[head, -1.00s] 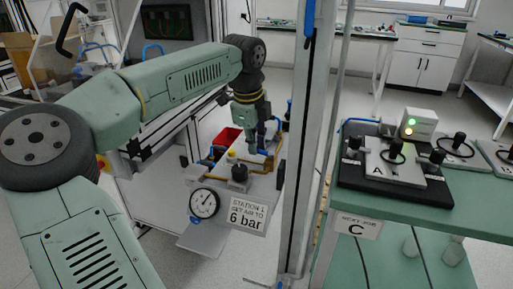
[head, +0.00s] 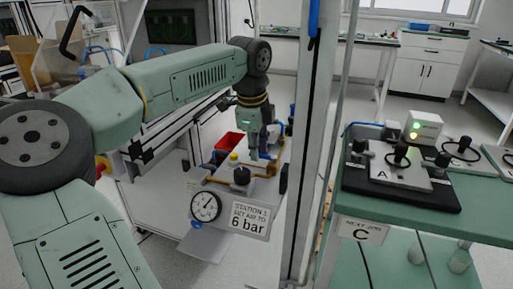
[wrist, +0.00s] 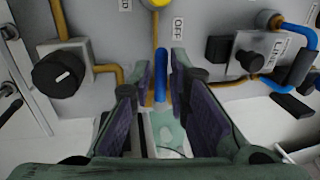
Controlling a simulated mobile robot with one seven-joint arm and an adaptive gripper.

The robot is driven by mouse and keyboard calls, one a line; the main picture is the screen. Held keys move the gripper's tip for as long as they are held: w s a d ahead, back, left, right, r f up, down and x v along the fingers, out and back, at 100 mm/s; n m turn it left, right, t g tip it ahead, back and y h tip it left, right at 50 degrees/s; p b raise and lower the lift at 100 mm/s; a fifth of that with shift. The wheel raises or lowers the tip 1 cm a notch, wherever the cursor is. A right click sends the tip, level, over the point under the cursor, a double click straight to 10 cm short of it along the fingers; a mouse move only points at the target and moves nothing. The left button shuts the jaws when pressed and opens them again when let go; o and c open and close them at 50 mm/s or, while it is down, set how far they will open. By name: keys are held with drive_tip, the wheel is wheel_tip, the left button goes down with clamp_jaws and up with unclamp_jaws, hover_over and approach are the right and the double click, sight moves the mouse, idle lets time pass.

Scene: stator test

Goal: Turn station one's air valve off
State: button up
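A blue bar-shaped handle (wrist: 161,63), which looks like the air valve's lever, stands near the middle of the wrist view, beside a label reading OFF (wrist: 178,30). A yellow round part (wrist: 155,3) is cut off at the top edge. My gripper (wrist: 163,95) is open, its two purple-padded fingers on either side of the handle. I see small gaps, and cannot tell whether either pad touches. In the head view my gripper (head: 262,152) points down over station one's panel, and its arm hides much of the valve area.
A black knob (wrist: 61,73) sits left on the panel, and a black block (wrist: 218,48) with a blue hose (wrist: 303,62) right. A pressure gauge (head: 206,206) and a 6 bar sign (head: 249,219) front the station. A frame post (head: 310,150) stands close right of my gripper.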

drive_tip(key=shift+o, duration=1.3)
drive_tip(key=shift+r, duration=0.1)
wheel_tip(320, 180, up, 12)
drive_tip(key=s, duration=0.2)
drive_tip(key=shift+s+a+f, duration=0.15)
drive_tip(key=shift+a+f, duration=0.1)
drive_tip(key=shift+a, duration=0.05)
